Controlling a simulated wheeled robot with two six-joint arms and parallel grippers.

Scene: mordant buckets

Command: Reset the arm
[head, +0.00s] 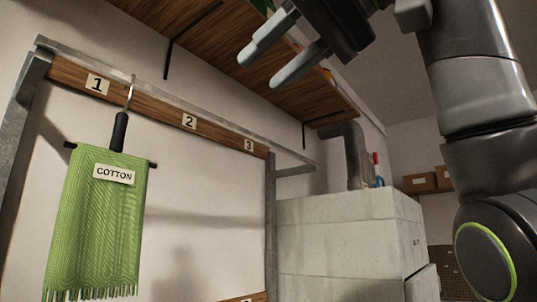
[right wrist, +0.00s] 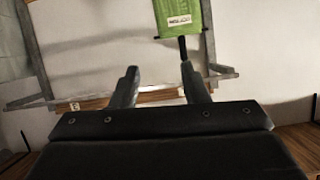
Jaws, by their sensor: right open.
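My right gripper (head: 278,65) is raised high at the top of the head view, open and empty, with its two grey fingers apart. Its fingers (right wrist: 160,88) also show in the right wrist view, with nothing between them. The right arm comes down the right side of the head view. A green fringed cloth labelled COTTON (head: 95,225) hangs from a black-handled hook on the rail at the left, by number 1. The cloth also shows at the top of the right wrist view (right wrist: 188,38). The gripper is apart from it. My left gripper is not in view.
A wooden rail (head: 160,112) numbered 1, 2 and 3 runs across a metal frame. A wooden shelf (head: 225,50) is above it, close to the gripper. A pale block structure (head: 345,240) stands right of the frame. Boxes (head: 420,183) sit farther back.

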